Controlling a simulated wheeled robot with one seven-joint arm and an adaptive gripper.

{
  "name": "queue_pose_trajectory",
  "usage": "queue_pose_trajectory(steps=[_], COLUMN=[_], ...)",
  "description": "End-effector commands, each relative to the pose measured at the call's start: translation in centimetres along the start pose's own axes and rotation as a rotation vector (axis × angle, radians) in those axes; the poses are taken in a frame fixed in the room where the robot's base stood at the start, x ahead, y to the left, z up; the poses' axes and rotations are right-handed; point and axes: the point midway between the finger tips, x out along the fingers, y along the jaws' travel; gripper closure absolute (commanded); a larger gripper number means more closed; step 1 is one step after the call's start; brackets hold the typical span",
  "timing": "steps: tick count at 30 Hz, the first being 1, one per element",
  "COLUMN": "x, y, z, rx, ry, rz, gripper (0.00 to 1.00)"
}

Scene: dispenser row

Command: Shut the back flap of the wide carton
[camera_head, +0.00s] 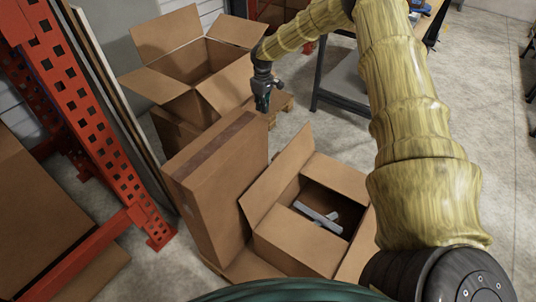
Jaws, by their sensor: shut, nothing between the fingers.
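A large open brown carton (207,62) stands at the back left; it looks the wider of the two open cartons. Its flaps are all open: a rear flap (165,34) stands up and leans back, another flap (237,29) spreads at the right rear, one (151,85) spreads to the left and one (229,86) at the front right. My gripper (263,106) is shut and empty, pointing down. In the picture it is just right of the front right flap; whether it touches cannot be told.
A tall closed carton (215,185) stands in front. Beside it, a smaller open carton (292,258) holds grey parts (320,214). A red perforated rack (85,95) stands at the left, a dark-legged table (345,85) behind my arm. Floor (470,130) is clear at the right.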

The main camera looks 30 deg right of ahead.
Motion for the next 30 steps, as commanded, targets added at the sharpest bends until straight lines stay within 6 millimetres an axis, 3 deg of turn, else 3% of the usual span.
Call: queue_pose_trajectory(steps=[1, 18, 24, 30], x=[1.5, 13.5, 15.7, 16.5], y=[0.1, 0.3, 0.2, 0.1], z=[0.2, 0.7, 0.6, 0.5], rx=[0.002, 0.005, 0.003, 0.002], ry=[-0.001, 0.000, 0.000, 0.000], rz=[0.000, 0.000, 0.000, 0.000], gripper=[1.00, 1.00, 1.00, 1.00])
